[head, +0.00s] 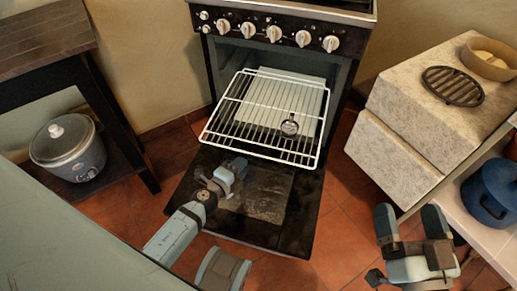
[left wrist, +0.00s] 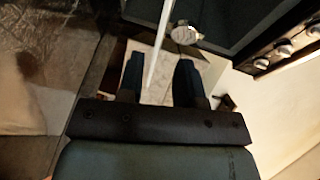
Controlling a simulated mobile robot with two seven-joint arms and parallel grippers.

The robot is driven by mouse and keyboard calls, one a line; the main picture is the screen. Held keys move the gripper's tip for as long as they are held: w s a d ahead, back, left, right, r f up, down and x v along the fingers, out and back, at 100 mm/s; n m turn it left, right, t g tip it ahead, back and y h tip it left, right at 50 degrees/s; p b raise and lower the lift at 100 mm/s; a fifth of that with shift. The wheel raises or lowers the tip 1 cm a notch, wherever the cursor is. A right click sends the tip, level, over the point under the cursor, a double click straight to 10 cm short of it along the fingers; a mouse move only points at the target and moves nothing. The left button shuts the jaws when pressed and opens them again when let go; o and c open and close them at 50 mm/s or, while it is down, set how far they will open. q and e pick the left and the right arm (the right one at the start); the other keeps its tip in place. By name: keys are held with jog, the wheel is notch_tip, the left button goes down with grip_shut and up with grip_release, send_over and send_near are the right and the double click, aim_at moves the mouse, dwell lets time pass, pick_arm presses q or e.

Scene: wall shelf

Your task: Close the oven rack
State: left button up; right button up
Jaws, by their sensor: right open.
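The white wire oven rack (head: 225,112) is slid well out of the oven (head: 285,53), above its lowered black door (head: 295,215). A round dial thermometer (head: 289,127) is at the rack's right side. My left gripper (head: 238,166) is just in front of the rack's front bar, low over the door. In the left wrist view, its two fingers (left wrist: 158,78) are apart, and a white rack bar (left wrist: 158,50) runs across the gap between them; I cannot tell whether they touch it. My right gripper (head: 410,212) is open and empty at the lower right, away from the oven.
A pale stone block (head: 405,115) at the right carries a black round trivet (head: 453,86) and a tan bowl (head: 489,58). A blue pot (head: 490,195) sits below it. A rice cooker (head: 68,148) is on a dark shelf at the left. Tiled floor (head: 340,235) is clear beside the door.

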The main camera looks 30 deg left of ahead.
pick_arm(q)
jog(key=x, duration=0.9)
jog(key=shift+w+b, duration=0.25)
jog(key=shift+b, duration=0.15)
grip_shut()
